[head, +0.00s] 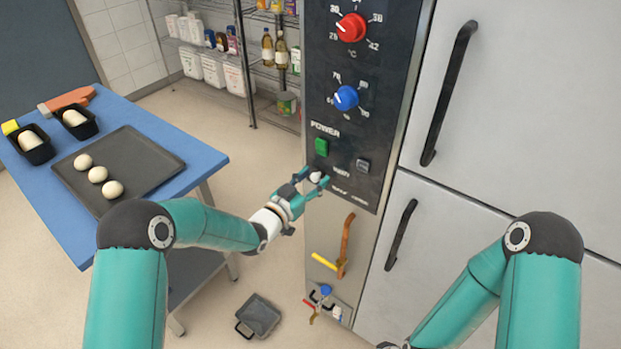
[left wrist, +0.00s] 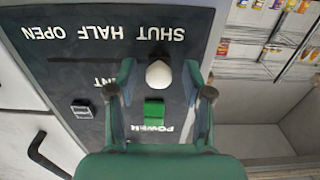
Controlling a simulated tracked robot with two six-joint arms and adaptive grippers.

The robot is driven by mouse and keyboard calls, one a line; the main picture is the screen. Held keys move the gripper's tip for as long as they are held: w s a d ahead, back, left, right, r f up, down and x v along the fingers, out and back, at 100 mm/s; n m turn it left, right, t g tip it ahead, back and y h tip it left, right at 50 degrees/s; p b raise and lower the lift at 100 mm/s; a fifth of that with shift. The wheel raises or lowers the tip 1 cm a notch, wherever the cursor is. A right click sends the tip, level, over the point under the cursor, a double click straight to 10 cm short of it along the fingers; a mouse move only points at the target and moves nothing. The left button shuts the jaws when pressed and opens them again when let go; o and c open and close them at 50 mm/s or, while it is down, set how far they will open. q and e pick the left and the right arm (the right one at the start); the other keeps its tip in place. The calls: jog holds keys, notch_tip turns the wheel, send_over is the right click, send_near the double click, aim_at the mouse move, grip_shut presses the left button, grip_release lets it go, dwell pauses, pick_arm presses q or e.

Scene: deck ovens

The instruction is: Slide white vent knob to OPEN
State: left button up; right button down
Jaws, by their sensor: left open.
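The white vent knob (left wrist: 159,74) is at the SHUT end of its dark slot (left wrist: 85,60) in the left wrist view, where the panel appears upside down. The HALF and OPEN labels lie to the left along the slot there. In the head view the knob (head: 316,177) is low on the black control panel (head: 345,100). My left gripper (head: 307,181) is open at the panel, its fingers on either side of the knob. Its fingers also show around the knob in the left wrist view (left wrist: 158,78); I cannot tell whether they touch it.
The green power switch (head: 322,147) and a grey switch (head: 362,165) are close to the knob. A blue dial (head: 346,98) and a red dial (head: 351,27) sit above. An orange handle (head: 346,245) is below. Fridge-like doors (head: 500,100) stand to the right.

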aim_at(363, 192)
pick_arm(q)
jog(key=shift+c, duration=0.3)
grip_shut()
jog(key=shift+s+d+b, duration=0.15)
jog(key=shift+d+b, duration=0.05)
jog(key=shift+b, duration=0.1)
jog(key=s+d+b, duration=0.2)
jog(key=d+b, duration=0.1)
jog(key=s+d+b, duration=0.2)
jog(key=d, duration=0.1)
jog(key=s+d+b, duration=0.2)
jog(key=d+b, duration=0.1)
jog(key=shift+s+f+b, duration=0.1)
jog(key=shift+s+b, duration=0.2)
jog(key=shift+s+d, duration=0.25)
jog(key=shift+d, duration=0.05)
